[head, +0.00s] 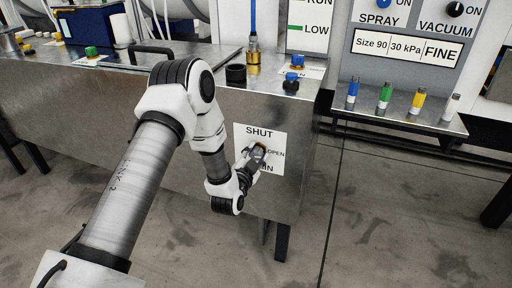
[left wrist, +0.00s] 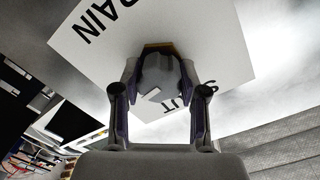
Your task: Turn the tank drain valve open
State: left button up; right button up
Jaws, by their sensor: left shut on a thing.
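The drain valve's white label plate (head: 273,158) is on the front wall of the metal tank. My left gripper (head: 257,154) is in front of this plate, shut on the valve handle. In the left wrist view the grey handle (left wrist: 160,80) sits between the two fingers of the gripper (left wrist: 160,70), with the plate (left wrist: 215,45) behind it. The gripper covers most of the handle in the head view, so I cannot tell its exact angle. My right gripper is not in view.
The tank top (head: 215,68) carries a black cup (head: 236,74), a brass fitting (head: 254,60) and a blue-knobbed valve (head: 291,82). The floor (head: 390,215) in front is clear.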

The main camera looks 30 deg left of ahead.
pick_arm(q)
jog(key=shift+r+m+p, duration=0.1)
jog(key=shift+m+p, duration=0.45)
jog(key=shift+m, duration=0.15)
jog(key=o, duration=1.1)
jog(key=shift+o, duration=0.2)
jog(key=v, duration=1.2)
